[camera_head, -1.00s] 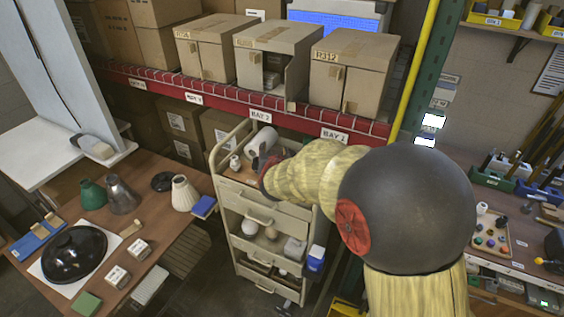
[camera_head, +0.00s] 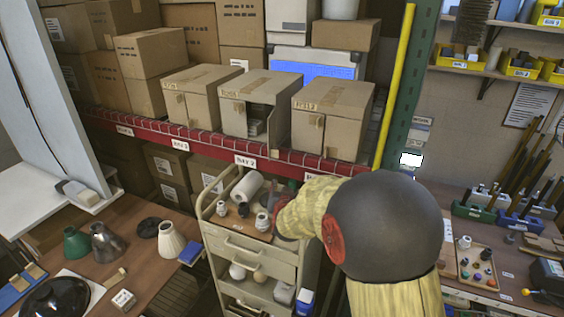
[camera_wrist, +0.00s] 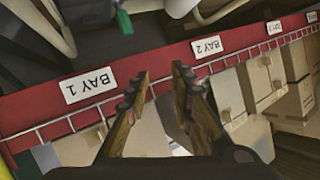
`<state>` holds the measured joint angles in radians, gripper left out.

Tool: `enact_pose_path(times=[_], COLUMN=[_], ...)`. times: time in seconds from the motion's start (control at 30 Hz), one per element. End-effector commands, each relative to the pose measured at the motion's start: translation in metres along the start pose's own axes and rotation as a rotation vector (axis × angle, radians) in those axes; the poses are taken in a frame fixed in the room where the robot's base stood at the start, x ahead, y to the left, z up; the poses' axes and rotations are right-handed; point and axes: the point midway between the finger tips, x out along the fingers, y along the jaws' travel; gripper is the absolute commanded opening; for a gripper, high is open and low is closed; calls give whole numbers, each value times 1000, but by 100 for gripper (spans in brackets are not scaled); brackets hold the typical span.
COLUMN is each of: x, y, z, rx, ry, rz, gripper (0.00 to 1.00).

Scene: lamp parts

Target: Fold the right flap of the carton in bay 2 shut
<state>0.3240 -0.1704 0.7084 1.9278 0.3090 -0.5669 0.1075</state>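The carton in bay 2 (camera_head: 235,88) is the middle one of three cardboard cartons on the red-edged shelf. Its front is partly open, with a pale item visible inside. Its right flap (camera_head: 280,121) stands out toward the front at the right side of the opening; its left flap (camera_head: 233,116) lies across the left part. My gripper is low in front of the shelf, over the cart's right side, mostly hidden by my arm in the head view. In the wrist view my gripper (camera_wrist: 161,75) is open and empty, its fingers between the BAY 1 and BAY 2 labels.
The right-hand carton (camera_head: 330,108) and left-hand carton (camera_head: 195,98) stand close beside it. The red shelf edge (camera_head: 210,152) runs below them. A cart (camera_head: 245,247) with bottles and a white roll stands in front. A yellow post (camera_head: 398,80) rises at the right.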

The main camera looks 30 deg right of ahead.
Motion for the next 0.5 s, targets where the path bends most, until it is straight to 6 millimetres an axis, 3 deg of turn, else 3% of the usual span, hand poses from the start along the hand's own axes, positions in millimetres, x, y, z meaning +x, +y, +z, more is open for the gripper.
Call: enact_pose_path(times=[0.03, 0.2, 0.37, 0.5], x=[4, 17, 15, 2], y=[16, 49, 71, 86], z=[-26, -71, -96, -106], rx=[51, 260, 490, 717], ry=[35, 120, 119, 49], rz=[1, -92, -234, -376], gripper=[19, 9, 0, 0])
